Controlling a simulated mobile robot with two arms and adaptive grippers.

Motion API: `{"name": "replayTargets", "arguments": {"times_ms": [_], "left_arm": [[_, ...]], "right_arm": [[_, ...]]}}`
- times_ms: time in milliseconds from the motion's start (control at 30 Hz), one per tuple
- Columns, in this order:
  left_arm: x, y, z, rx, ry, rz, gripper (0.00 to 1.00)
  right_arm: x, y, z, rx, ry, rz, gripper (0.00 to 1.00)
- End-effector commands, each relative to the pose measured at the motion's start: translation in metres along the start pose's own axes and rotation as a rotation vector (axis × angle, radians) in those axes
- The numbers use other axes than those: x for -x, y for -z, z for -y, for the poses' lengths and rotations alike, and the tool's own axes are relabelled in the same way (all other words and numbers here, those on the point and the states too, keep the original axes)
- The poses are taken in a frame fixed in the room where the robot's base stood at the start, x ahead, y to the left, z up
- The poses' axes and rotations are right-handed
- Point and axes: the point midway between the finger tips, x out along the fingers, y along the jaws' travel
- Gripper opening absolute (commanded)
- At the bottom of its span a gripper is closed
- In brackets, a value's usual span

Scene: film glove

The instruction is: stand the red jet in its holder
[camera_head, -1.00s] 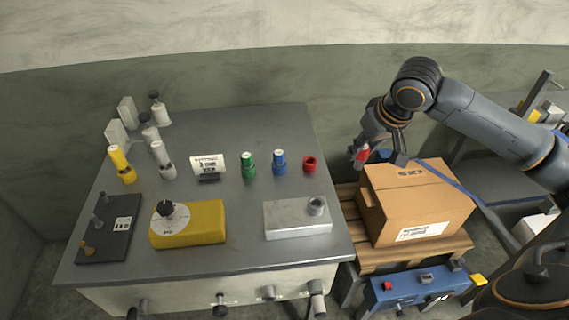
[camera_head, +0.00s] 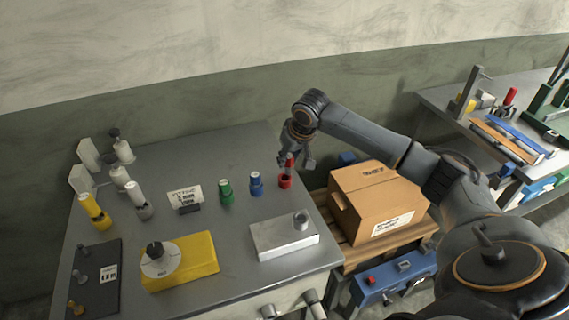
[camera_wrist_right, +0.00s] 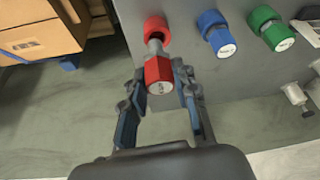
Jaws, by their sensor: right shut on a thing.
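The red jet (camera_head: 290,159) has a red hexagonal head and a grey stem. My right gripper (camera_head: 296,160) is shut on its head and holds it above the red holder (camera_head: 285,182), a small ring-shaped cup near the table's right edge. In the right wrist view, the jet (camera_wrist_right: 158,75) is between the fingertips of my right gripper (camera_wrist_right: 160,73). Its stem points at the opening of the red holder (camera_wrist_right: 157,28) and overlaps it; I cannot tell how far in the tip is. My left gripper is not in view.
Blue (camera_head: 256,184) and green (camera_head: 226,191) jets stand left of the red holder. A metal block (camera_head: 284,238) with a round socket lies in front. A cardboard box (camera_head: 377,205) on a pallet is right of the table. A yellow block with a dial (camera_head: 190,262) is front left.

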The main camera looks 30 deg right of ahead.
Motion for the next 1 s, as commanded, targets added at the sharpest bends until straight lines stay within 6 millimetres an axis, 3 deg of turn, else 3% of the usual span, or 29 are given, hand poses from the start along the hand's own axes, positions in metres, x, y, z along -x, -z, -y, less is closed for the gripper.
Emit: {"name": "replayTargets", "arguments": {"times_ms": [267,500,867,900,1000], "left_arm": [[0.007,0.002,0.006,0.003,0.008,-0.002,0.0],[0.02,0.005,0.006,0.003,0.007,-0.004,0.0],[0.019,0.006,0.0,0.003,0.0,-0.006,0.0],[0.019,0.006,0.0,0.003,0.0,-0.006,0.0],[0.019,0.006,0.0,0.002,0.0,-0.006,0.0]], "right_arm": [[-0.026,0.008,0.005,-0.001,0.0,0.001,0.0],[-0.051,-0.004,0.004,0.0,0.0,-0.001,0.0],[-0.056,-0.006,0.004,-0.001,0.0,-0.001,0.0],[-0.055,-0.006,0.003,0.0,-0.001,-0.001,0.37],[-0.055,-0.006,0.003,0.0,0.0,-0.001,0.52]]}}
